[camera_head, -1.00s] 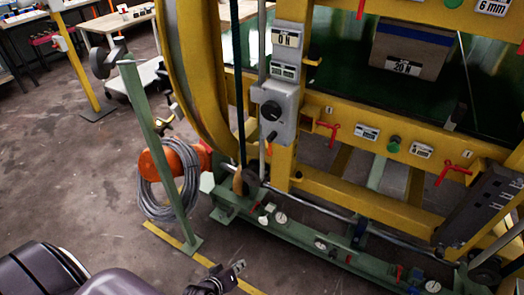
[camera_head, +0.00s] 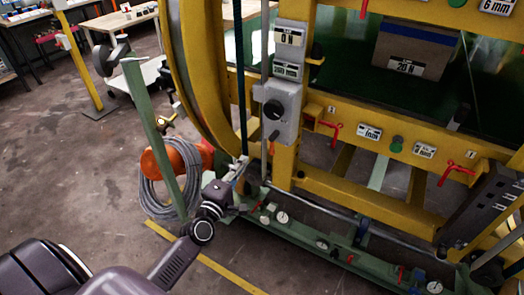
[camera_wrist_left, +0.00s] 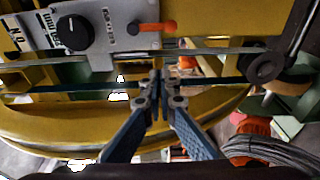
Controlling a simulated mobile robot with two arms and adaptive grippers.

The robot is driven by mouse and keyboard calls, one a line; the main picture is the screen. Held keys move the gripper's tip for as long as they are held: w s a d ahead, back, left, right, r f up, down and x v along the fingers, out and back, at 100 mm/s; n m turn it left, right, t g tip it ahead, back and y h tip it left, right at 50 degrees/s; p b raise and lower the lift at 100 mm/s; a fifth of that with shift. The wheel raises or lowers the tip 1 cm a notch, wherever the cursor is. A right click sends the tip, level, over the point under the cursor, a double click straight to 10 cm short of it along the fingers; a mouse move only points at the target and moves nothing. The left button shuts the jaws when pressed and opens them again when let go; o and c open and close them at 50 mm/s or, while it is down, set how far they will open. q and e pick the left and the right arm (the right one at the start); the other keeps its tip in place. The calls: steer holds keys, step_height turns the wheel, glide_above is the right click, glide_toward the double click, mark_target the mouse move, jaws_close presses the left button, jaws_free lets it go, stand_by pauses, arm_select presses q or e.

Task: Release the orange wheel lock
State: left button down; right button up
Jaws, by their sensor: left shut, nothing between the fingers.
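An orange lever (camera_wrist_left: 155,27) sticks out from the end of a grey control box (camera_wrist_left: 85,30) in the left wrist view. It may be the wheel lock; I cannot tell for sure. In the head view the grey box (camera_head: 280,105) is fixed to the yellow frame beside the big yellow ring (camera_head: 193,75). My left gripper (camera_head: 242,167) is low by the ring's foot, below the box. In the left wrist view its fingers (camera_wrist_left: 159,78) are shut and empty, apart from the lever, in front of a dark strap. My right gripper is not in view.
A grey cable coil (camera_head: 160,195) hangs on a green post (camera_head: 155,130) left of my left gripper, with an orange housing (camera_head: 155,163) behind it. A green base rail (camera_head: 300,233) with gauges runs to the right. The floor at the left is open.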

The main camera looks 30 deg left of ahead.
arm_select(q)
steer(key=w+a, duration=0.1)
steer(key=w, duration=0.9)
steer(key=d, duration=0.2)
steer(key=s+d+p, duration=0.1)
steer(key=d, duration=0.1)
